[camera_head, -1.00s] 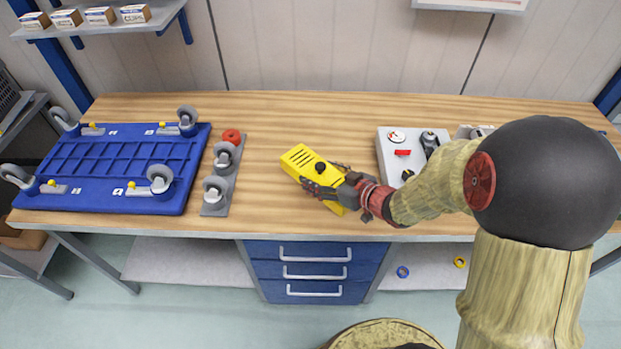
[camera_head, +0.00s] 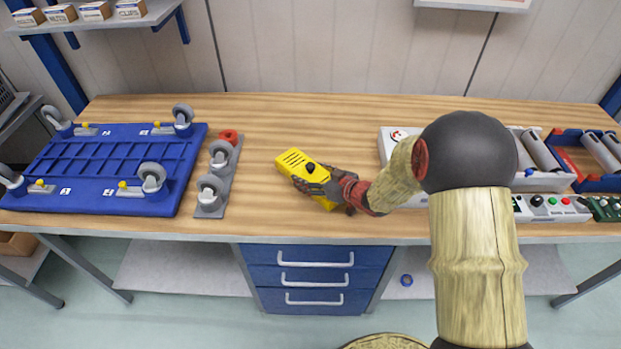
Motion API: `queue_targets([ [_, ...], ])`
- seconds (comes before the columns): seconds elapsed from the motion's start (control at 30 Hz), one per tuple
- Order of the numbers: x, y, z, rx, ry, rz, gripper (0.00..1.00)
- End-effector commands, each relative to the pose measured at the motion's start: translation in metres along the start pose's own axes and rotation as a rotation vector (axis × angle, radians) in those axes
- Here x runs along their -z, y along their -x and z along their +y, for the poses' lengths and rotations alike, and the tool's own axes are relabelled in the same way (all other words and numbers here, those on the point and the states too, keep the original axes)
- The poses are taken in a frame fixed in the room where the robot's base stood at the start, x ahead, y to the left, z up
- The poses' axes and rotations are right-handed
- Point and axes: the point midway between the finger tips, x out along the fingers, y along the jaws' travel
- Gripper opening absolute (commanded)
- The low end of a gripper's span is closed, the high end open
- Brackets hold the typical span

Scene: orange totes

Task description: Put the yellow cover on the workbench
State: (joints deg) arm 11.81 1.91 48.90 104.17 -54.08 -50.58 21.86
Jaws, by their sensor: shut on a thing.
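The yellow cover (camera_head: 296,161) is a boxy piece with dark slots at its far left end and a black knob on top. It is over the middle of the wooden workbench (camera_head: 270,118), tilted in the picture with its slotted end toward the upper left. My gripper (camera_head: 318,182) is shut on the cover at its near right part, and the fingers hide some of it. The cover looks very low over the bench top; I cannot tell whether it touches.
A blue caster frame (camera_head: 110,205) lies at the left, beside a grey strip (camera_head: 222,190) with casters and a red ring. Bench behind and left of the cover is clear.

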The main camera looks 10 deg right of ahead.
Motion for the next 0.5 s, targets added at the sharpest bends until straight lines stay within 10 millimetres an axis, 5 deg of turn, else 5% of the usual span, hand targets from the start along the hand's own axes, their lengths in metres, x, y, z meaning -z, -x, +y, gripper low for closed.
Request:
queue_targets([
  [0.4, -0.0038, -0.0025, 0.0011, -0.002, 0.003, 0.004, 0.29],
  [0.43, -0.0039, -0.0022, 0.0009, -0.002, 0.002, 0.003, 0.66],
  [0.5, -0.0038, -0.0021, 0.0009, -0.002, 0.002, 0.003, 0.70],
])
